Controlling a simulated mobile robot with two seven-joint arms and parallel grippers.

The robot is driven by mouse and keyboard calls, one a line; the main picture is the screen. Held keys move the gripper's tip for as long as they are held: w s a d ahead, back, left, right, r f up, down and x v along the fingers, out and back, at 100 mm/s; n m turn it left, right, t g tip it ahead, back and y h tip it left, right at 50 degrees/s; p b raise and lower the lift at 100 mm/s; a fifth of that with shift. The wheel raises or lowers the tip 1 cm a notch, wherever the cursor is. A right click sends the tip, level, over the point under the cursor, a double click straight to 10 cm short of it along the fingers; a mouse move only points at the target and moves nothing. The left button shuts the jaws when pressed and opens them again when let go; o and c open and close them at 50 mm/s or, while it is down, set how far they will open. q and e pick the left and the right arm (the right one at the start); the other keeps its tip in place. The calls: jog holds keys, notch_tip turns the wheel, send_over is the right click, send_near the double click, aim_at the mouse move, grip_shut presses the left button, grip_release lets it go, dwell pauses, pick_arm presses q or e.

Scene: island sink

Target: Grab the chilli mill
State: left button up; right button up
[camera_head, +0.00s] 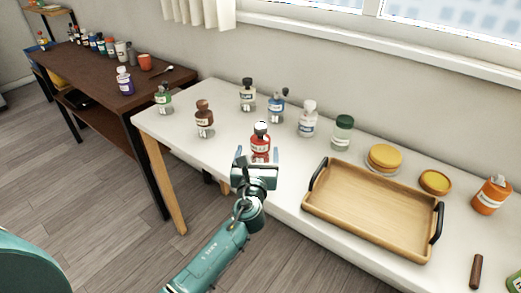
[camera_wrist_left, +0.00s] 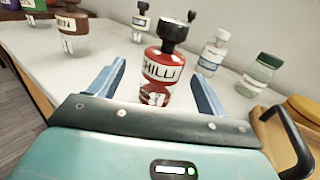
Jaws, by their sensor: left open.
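The chilli mill (camera_head: 260,143) is red with a dark top and stands upright near the front edge of the white table (camera_head: 226,103). In the left wrist view the mill (camera_wrist_left: 161,72) shows a label reading "CHILLI". My left gripper (camera_head: 257,157) is open, just in front of the mill. In the left wrist view its two blue fingers (camera_wrist_left: 158,88) lie to either side of the mill, with gaps between them and it. The fingers appear not to touch it. My right gripper is not in view.
A brown-topped mill (camera_head: 204,118), a dark-topped bottle (camera_head: 248,95), a blue mill (camera_head: 277,104), a white-topped bottle (camera_head: 307,119) and a green-lidded jar (camera_head: 342,132) stand around and behind. A wooden tray (camera_head: 369,247) with dark handles lies to the right.

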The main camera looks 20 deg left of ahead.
aim_at(260, 149)
pick_arm(q)
jog(key=x, duration=0.5)
jog(key=shift+w+d+r+b, duration=0.1)
jog(key=shift+w+d+b, duration=0.05)
jog(key=shift+d+b, duration=0.15)
jog(key=c, duration=1.1)
